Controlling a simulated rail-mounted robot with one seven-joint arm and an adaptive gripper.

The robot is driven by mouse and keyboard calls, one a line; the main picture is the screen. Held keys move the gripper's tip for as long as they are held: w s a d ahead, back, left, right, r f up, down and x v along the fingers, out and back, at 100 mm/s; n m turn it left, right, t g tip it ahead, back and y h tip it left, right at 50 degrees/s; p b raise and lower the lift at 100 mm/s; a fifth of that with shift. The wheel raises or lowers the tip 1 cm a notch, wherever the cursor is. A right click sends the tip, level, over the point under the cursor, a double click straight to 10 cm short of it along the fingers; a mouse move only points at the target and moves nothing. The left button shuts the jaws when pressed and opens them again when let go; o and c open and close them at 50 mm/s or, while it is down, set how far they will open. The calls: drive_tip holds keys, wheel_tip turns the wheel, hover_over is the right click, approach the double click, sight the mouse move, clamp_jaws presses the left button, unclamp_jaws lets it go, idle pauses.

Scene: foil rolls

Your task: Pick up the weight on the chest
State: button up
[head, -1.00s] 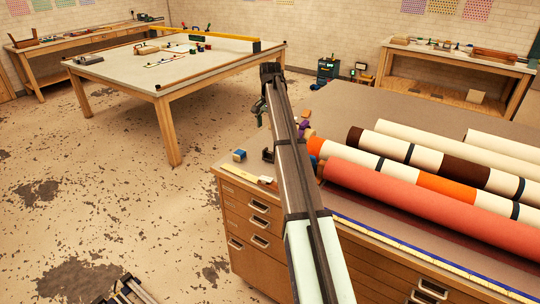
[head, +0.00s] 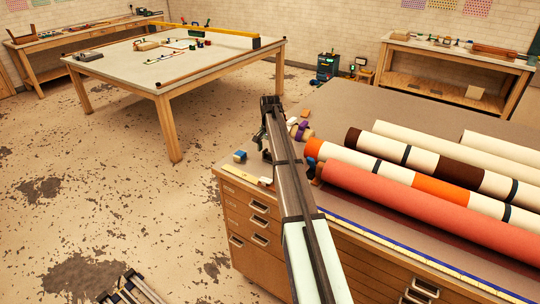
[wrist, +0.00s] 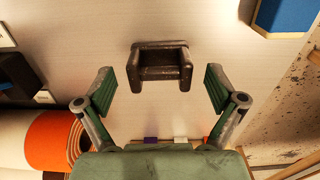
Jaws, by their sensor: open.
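The weight (wrist: 162,74) is a small dark metal block with raised ends and a recessed middle. In the wrist view it sits on the pale top of the chest, just beyond my fingertips and roughly centred between them. My gripper (wrist: 161,92) is open and empty, with green-lined fingers on either side of the gap. I cannot tell its height above the top. In the head view my arm hides most or all of the weight. The chest (head: 250,207) is a wooden drawer cabinet with a broad grey-brown top.
A blue block (head: 240,156) lies left of my arm near the chest's edge; it shows at upper right in the wrist view (wrist: 290,14). Several rolls, including a red one (head: 420,198), lie on the right. A large worktable (head: 175,62) stands beyond open floor.

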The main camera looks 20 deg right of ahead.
drive_tip(key=shift+f, duration=0.35)
clamp_jaws()
drive_tip(key=shift+r, duration=0.1)
